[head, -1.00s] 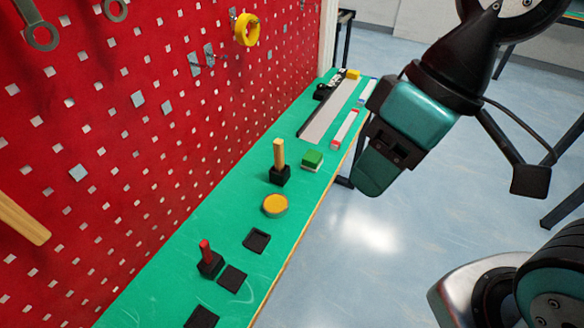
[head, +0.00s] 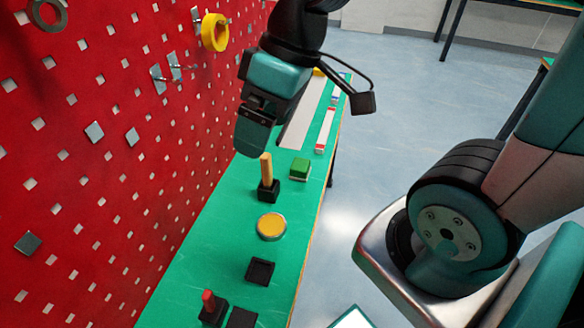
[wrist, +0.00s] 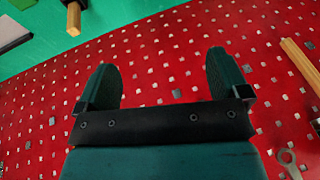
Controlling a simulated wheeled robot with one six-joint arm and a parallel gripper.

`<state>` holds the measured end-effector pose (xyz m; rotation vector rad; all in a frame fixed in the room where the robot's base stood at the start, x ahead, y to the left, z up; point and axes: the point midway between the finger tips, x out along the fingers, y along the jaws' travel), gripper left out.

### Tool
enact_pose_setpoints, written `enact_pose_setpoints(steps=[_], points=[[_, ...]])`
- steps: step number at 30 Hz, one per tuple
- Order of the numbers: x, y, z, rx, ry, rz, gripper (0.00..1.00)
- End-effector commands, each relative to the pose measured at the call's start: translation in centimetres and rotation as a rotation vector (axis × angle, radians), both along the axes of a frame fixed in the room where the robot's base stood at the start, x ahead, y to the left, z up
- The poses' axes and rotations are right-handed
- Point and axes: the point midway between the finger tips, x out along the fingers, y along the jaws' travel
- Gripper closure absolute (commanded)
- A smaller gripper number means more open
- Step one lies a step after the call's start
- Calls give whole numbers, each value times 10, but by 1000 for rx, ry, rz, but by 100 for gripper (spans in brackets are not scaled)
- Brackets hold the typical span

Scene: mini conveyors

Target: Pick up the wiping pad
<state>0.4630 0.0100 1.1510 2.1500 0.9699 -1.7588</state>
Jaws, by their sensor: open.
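The wiping pad appears to be the small green block (head: 300,168) with a pale lower layer, lying flat on the green bench in the head view. My gripper (head: 250,140) hangs left of it and above the bench, close to the red pegboard and apart from the pad. In the wrist view my gripper (wrist: 163,78) has its two fingers wide apart with nothing between them.
A wooden handle in a black holder (head: 267,180) stands beside the pad. The pegboard (head: 110,180) with a yellow roll (head: 214,32) borders the bench's left.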

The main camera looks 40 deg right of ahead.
Motion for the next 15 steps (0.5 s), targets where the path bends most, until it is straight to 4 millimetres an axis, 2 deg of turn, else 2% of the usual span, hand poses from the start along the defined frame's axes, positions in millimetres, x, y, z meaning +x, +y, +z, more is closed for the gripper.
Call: enact_pose_setpoints(steps=[1,3,6,9,12,15], points=[[26,-24,-39,-5,-21,-25,6],[56,-61,-71,-18,-69,-28,6],[88,-118,-114,-46,-133,-28,6],[103,-170,-149,-81,-184,-27,6],[108,-208,-171,-109,-216,-23,6],[110,-226,-183,-125,-231,-14,6]])
